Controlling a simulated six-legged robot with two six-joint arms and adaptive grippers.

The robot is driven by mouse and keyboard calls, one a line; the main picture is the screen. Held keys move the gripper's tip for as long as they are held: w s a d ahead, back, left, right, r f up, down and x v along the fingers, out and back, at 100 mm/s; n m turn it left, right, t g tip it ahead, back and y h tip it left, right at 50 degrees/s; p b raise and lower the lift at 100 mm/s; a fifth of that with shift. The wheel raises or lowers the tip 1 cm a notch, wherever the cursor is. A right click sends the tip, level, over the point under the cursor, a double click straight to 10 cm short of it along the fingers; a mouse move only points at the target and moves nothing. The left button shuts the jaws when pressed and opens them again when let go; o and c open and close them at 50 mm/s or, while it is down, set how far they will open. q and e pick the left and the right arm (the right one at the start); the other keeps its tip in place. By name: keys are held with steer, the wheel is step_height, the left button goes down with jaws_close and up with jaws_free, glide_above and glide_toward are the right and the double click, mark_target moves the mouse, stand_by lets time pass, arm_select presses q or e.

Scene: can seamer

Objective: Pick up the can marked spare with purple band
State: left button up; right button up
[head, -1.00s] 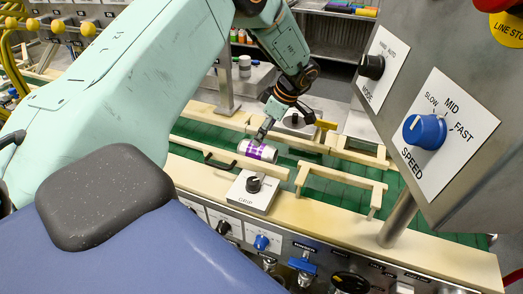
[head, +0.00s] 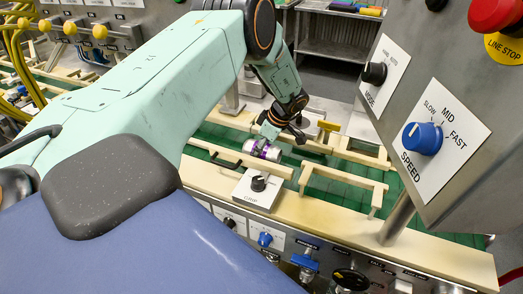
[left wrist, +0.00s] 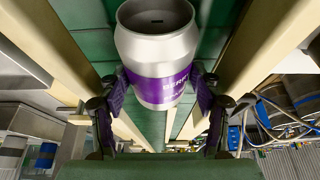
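A silver can with a purple band (head: 262,152) lies on the green conveyor between cream rails. It also shows in the left wrist view (left wrist: 160,52), its end towards the camera; part of a word on the band reads like "BERR", and no "spare" mark is legible. My left gripper (head: 265,146) is down at the can, with one finger in front of it. In the left wrist view the fingers (left wrist: 160,105) stand on either side of the band, seemingly open, with narrow gaps beside the can's lower part. Contact at the tips is unclear. My right gripper is not in view.
A knob box (head: 257,188) stands on the near rail just in front of the can. A cream bracket (head: 345,178) spans the belt to the right. A tilted steel panel with a blue speed knob (head: 422,138) and a red stop button (head: 494,12) fills the right.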

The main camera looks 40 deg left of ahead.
arm_select(q)
steer(key=shift+w+f, duration=0.1)
steer(key=shift+w, duration=0.1)
steer(key=c, duration=0.3)
steer(key=shift+c, duration=0.2)
steer(key=shift+s, duration=0.1)
